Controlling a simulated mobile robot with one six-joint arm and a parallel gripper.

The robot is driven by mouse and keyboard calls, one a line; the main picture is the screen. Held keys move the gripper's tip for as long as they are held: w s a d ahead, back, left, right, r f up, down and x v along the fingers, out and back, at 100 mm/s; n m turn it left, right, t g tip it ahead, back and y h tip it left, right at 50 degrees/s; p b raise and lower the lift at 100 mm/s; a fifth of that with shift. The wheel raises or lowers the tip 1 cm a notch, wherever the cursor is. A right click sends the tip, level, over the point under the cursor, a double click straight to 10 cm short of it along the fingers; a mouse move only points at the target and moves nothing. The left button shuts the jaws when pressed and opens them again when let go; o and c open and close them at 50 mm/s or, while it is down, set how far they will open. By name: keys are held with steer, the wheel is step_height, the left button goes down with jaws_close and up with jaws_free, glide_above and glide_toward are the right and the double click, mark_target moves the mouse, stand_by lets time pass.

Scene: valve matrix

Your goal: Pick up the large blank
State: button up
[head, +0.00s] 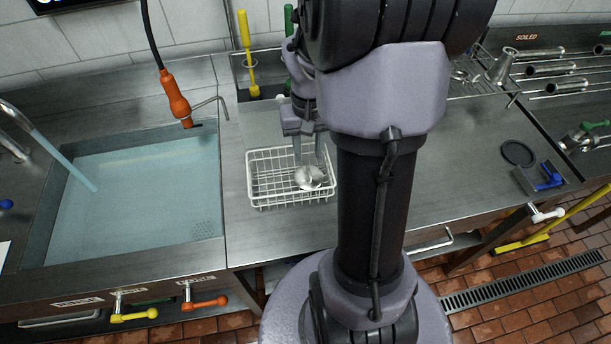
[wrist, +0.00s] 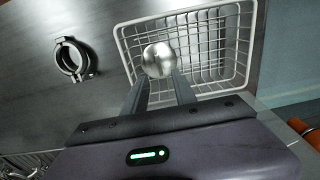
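The large blank appears to be the shiny round metal piece (head: 310,178) in the white wire basket (head: 262,204). In the wrist view it shows as a bright dome (wrist: 158,60) over the near-left part of the basket (wrist: 245,45). My gripper (head: 309,158) points down over the basket. Its two fingers stand apart, with the tips (wrist: 161,82) at either side of the dome's near edge. I see no clear grip on it; whether the fingers touch it is hard to tell.
A clamp ring (wrist: 72,60) lies on the steel counter beside the basket. A water-filled sink (head: 140,190) is left of the basket, with an orange-handled sprayer (head: 175,97) above it. A dark disc (head: 518,153) and a blue-handled valve (head: 549,181) lie at the right.

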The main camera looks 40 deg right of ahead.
mark_target(309, 170)
steer(key=f+b, duration=0.1)
steer(key=f, duration=0.1)
steer(key=f+b, duration=0.1)
steer(key=f, duration=0.1)
steer(key=f+b, duration=0.1)
steer(key=f, duration=0.2)
steer(key=shift+s+f, duration=0.1)
steer(key=shift+s, duration=0.15)
steer(key=shift+r, duration=0.2)
steer(key=shift+c, duration=0.2)
jaws_close()
stand_by(0.6)
